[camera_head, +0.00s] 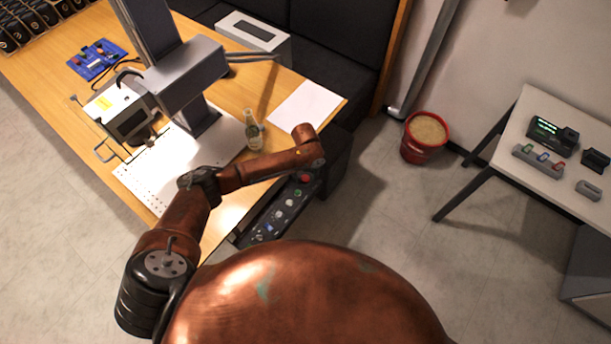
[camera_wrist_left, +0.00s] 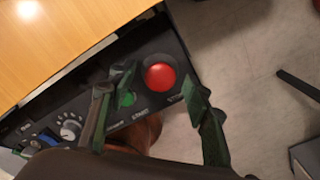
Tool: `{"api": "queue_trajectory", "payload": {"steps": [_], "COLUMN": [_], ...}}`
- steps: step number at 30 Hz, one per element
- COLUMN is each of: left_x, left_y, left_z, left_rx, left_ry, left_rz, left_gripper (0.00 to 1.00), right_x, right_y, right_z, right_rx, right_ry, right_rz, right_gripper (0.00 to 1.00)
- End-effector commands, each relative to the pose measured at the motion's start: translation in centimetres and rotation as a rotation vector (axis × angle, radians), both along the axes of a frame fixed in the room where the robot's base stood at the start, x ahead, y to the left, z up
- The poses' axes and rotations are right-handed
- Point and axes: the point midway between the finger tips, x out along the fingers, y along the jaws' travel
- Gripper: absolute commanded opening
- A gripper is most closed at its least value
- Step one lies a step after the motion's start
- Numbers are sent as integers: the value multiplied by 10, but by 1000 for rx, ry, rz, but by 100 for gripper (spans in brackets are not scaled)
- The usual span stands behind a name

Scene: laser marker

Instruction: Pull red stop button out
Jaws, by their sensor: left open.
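The red stop button (camera_head: 305,178) sits at the far end of the black control panel (camera_head: 262,222) on the table's front side. In the left wrist view the red button (camera_wrist_left: 159,77) is round and fully visible, in a dark round collar on the panel (camera_wrist_left: 150,45). My left gripper (camera_wrist_left: 158,84) is open, with one fingertip to the left of the button and one to its right. The fingers look apart from the button, and their height above it is hard to tell. In the head view my left gripper (camera_head: 312,167) is at the button's end of the panel. My right gripper does not show.
A green button (camera_wrist_left: 127,99) and a grey knob (camera_wrist_left: 70,129) are on the panel beside the red button. A bottle (camera_head: 253,130) and the laser marker (camera_head: 180,75) stand on the wooden table (camera_head: 232,92). A red bucket (camera_head: 424,138) stands on the floor.

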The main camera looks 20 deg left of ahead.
Motion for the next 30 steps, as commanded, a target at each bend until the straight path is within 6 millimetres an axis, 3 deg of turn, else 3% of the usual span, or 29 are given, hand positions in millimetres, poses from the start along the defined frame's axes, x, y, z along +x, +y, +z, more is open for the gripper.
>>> {"api": "queue_trajectory", "payload": {"steps": [4,24,30], "left_x": [0,0,0], "left_y": [0,0,0], "left_z": [0,0,0], "left_rx": [0,0,0], "left_ry": [0,1,1], "left_rz": [0,1,1], "left_gripper": [45,0,0], "right_x": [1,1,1], "right_y": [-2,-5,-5], "right_z": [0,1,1], "right_rx": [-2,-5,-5], "right_ry": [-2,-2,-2], "right_rz": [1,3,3], "right_gripper": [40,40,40]}}
